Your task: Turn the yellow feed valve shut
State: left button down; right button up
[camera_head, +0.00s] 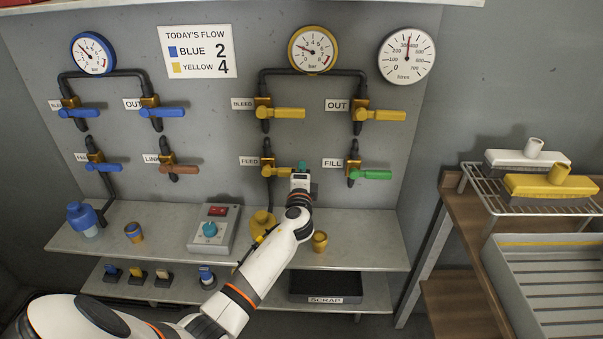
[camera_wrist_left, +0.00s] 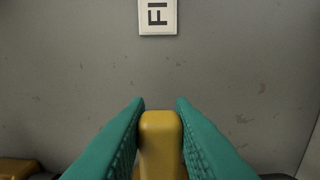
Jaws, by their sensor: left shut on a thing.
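The yellow feed valve (camera_head: 279,171) is on the wall panel, right of its FEED label (camera_head: 249,161). Its lever points right, roughly level, across the upright pipe. My left gripper (camera_head: 301,170) is at the lever's right end. In the left wrist view the green fingers (camera_wrist_left: 160,135) are on both sides of the yellow lever (camera_wrist_left: 160,148), shut on it. In the head view my gripper hides the lever's tip. My right gripper is not in view.
The green FILL valve (camera_head: 372,175) is just right of my gripper. Yellow bleed (camera_head: 284,113) and out (camera_head: 382,115) valves sit above. A yellow-rimmed gauge (camera_head: 313,50) is above.

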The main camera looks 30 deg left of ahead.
pick_arm(q)
jog(key=c, duration=1.2)
grip_release()
jog(key=shift+f, duration=0.1)
jog(key=shift+c, duration=0.2)
jog(key=shift+s, duration=0.1)
jog(key=b+v, duration=0.1)
jog(key=v, duration=1.1)
